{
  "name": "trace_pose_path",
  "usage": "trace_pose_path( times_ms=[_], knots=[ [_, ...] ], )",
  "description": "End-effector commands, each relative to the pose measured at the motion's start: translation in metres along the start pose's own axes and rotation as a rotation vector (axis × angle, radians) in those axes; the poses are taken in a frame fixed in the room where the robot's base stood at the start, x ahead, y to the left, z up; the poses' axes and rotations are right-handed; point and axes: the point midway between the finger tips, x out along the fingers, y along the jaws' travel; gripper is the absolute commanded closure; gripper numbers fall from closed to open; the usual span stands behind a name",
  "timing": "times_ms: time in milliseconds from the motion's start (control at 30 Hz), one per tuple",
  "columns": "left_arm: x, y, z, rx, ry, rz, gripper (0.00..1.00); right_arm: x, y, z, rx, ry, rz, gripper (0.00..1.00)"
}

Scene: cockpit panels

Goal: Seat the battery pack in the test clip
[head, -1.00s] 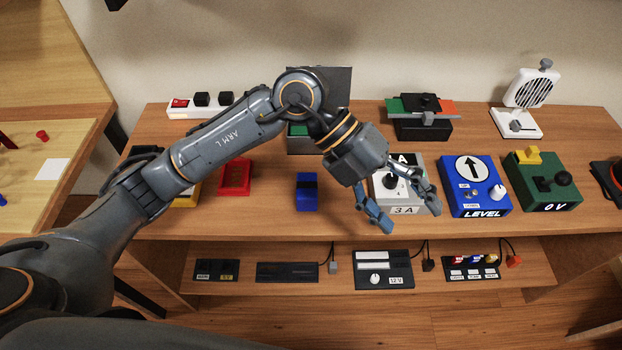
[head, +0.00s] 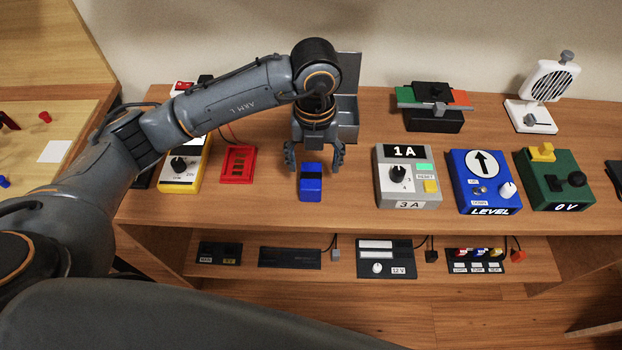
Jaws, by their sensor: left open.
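A blue block with a dark top, which looks like the battery pack (head: 311,186), stands on the bench near its front edge. A red holder with thin wires (head: 238,166), apparently the test clip, lies to its left and looks empty. My left gripper (head: 314,163) points down at the far end of the blue block, fingers open and spread to either side of it. I cannot tell whether the fingers are above the block or just behind it; they do not grip it. My right gripper is not in view.
A yellow meter (head: 183,165) stands left of the red holder, partly under my left arm. A grey box (head: 348,112) is behind the gripper. To the right are a grey 3 A box (head: 408,190), a blue LEVEL box (head: 470,197) and a green box (head: 570,185).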

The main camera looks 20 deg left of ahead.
Motion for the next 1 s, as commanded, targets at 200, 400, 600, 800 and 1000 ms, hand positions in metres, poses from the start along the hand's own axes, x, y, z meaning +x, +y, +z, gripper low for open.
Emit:
trace_pose_path(
  times_ms=[200, 400, 600, 800, 1000],
  knots=[
    [0.019, 0.004, -0.001, -0.001, 0.005, 0.003, 0.30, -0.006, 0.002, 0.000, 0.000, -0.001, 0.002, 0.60],
    [0.048, 0.007, -0.001, 0.000, 0.004, 0.001, 0.30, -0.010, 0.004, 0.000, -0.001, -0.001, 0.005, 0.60],
    [0.056, 0.006, 0.000, 0.001, 0.001, 0.000, 0.30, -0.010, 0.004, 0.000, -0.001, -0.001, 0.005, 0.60],
    [0.056, 0.006, 0.000, 0.001, 0.001, 0.000, 0.44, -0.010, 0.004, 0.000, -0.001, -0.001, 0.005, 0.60],
    [0.056, 0.006, -0.001, 0.001, 0.001, 0.000, 0.85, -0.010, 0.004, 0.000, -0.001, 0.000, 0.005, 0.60]
  ],
)
